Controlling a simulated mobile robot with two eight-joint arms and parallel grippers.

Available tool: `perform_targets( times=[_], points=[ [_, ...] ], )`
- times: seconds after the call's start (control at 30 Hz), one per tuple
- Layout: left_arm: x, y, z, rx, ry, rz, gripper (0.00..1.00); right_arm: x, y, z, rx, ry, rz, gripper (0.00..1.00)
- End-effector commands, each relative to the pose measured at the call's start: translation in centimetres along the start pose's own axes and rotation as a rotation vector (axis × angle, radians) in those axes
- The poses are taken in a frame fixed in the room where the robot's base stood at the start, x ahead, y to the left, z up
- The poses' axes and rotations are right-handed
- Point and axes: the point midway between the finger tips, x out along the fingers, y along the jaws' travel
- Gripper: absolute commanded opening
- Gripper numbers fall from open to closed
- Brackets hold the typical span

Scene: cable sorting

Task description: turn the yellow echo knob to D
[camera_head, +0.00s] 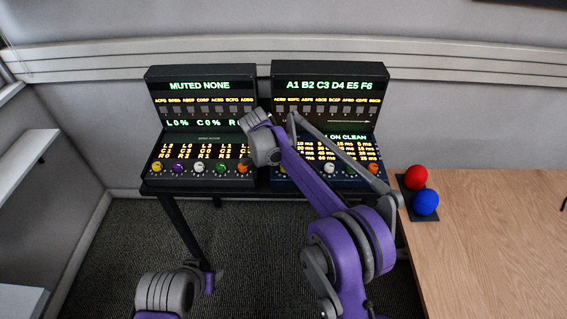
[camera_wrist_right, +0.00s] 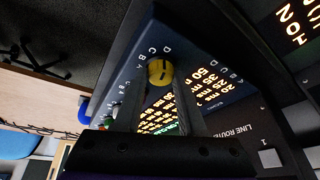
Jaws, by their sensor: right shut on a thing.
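The yellow echo knob (camera_wrist_right: 159,71) is on the dark front panel of the right console (camera_head: 330,84). In the right wrist view the letters A, B, C and D are printed around it. A dark mark shows on its face, but I cannot tell which letter it points to. My right gripper (camera_wrist_right: 161,88) is shut on the knob, one finger on each side.
The left console (camera_head: 200,72) stands beside it with its own row of coloured knobs, including another yellow knob (camera_head: 157,167). White and orange knobs show further right on the right console.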

Motion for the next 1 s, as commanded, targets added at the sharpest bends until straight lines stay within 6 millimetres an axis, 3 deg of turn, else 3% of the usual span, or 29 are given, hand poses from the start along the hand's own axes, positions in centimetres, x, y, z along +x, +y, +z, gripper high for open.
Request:
perform_targets(
  times=[0.4,0.43,0.57,0.87,1.0],
  points=[
    [0.0,0.0,0.0,0.0,0.0,0.0,0.5,0.1,0.0,0.1,0.006,-0.001,0.002,0.0],
    [0.0,0.0,0.0,0.0,0.0,0.0,0.5,0.1,0.0,0.1,0.006,-0.001,0.002,0.45],
    [0.0,0.0,0.0,0.0,0.0,0.0,0.5,0.1,0.0,0.1,0.005,-0.001,0.002,0.68],
    [0.0,0.0,0.0,0.0,0.0,0.0,0.5,-0.1,0.0,0.0,0.005,0.0,0.002,0.7],
    [0.0,0.0,0.0,0.0,0.0,0.0,0.5,-1.3,0.0,0.0,0.003,0.0,0.001,0.7]
  ],
)
